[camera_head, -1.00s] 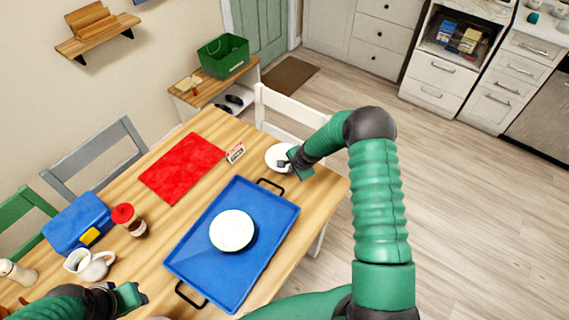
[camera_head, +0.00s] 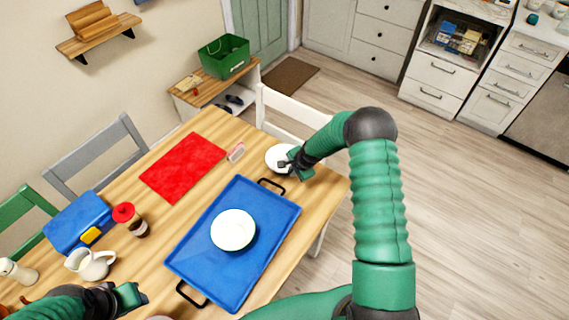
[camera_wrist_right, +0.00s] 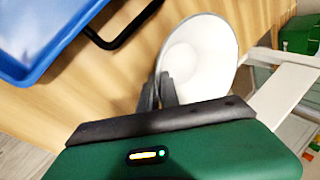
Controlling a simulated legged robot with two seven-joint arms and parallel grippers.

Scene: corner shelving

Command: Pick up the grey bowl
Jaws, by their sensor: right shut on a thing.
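A pale bowl (camera_head: 277,157), white to light grey, is at the far right corner of the table; it looks like the grey bowl. It also shows in the right wrist view (camera_wrist_right: 203,55), with its pale inside facing the camera. My right gripper (camera_head: 287,163) is at its near right rim. In the right wrist view the dark fingers (camera_wrist_right: 159,92) are close together at the bowl's edge, shut on it. A second, whiter bowl (camera_head: 233,230) sits on the blue tray. My left gripper (camera_head: 131,298) is at the lower left, away from both bowls; its finger opening is unclear.
The blue tray (camera_head: 205,267) with black handles lies left of my right arm. A red mat (camera_head: 182,166), a small box (camera_head: 236,152), a jar (camera_head: 131,219), a white pitcher (camera_head: 91,264) and a blue case (camera_head: 78,224) are on the table. A white chair (camera_head: 292,112) stands behind the bowl.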

